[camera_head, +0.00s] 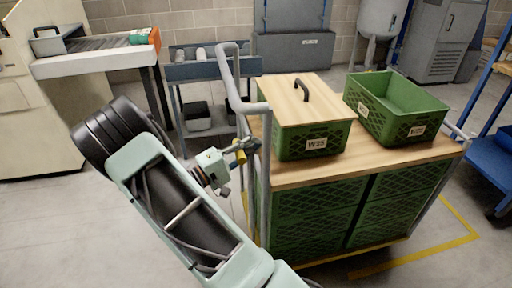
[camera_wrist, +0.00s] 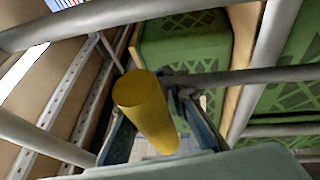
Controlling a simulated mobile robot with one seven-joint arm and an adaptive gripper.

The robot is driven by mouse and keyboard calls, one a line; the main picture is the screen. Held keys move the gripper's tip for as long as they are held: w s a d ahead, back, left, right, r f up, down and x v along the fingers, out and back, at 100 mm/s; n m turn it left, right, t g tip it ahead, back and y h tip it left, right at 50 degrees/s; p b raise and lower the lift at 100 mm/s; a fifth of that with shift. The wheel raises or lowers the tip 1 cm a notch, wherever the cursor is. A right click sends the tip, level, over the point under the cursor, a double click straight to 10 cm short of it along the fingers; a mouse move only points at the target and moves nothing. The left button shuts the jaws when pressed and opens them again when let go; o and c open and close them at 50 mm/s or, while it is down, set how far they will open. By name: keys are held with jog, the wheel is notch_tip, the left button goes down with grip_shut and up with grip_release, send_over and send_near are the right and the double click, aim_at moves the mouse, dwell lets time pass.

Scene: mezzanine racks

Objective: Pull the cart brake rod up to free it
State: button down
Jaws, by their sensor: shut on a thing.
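The cart has a wooden top (camera_head: 375,160), green crates beneath it and a grey tubular handle frame (camera_head: 228,75) on its left side. The brake rod shows as a short yellow grip (camera_head: 240,157) beside this frame; in the wrist view it is a yellow cylinder (camera_wrist: 145,108), tilted in the picture. My gripper (camera_head: 250,146) is at the cart's left end, shut on the yellow grip. In the wrist view its dark fingers lie on both sides of the yellow cylinder. The rod's lower end is hidden.
A lidded green crate (camera_head: 308,140) and an open green crate (camera_head: 400,115) stand on the cart. Grey tubes (camera_wrist: 255,75) cross close around my gripper. A roller table (camera_head: 210,68) stands behind left; a blue rack (camera_head: 490,150) stands right. Floor in front is clear.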

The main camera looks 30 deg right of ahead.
jog(key=shift+a+r, duration=0.1)
jog(key=shift+r, duration=0.05)
jog(key=c, duration=1.9)
grip_release()
jog(key=shift+a, duration=0.1)
jog(key=v, duration=1.2)
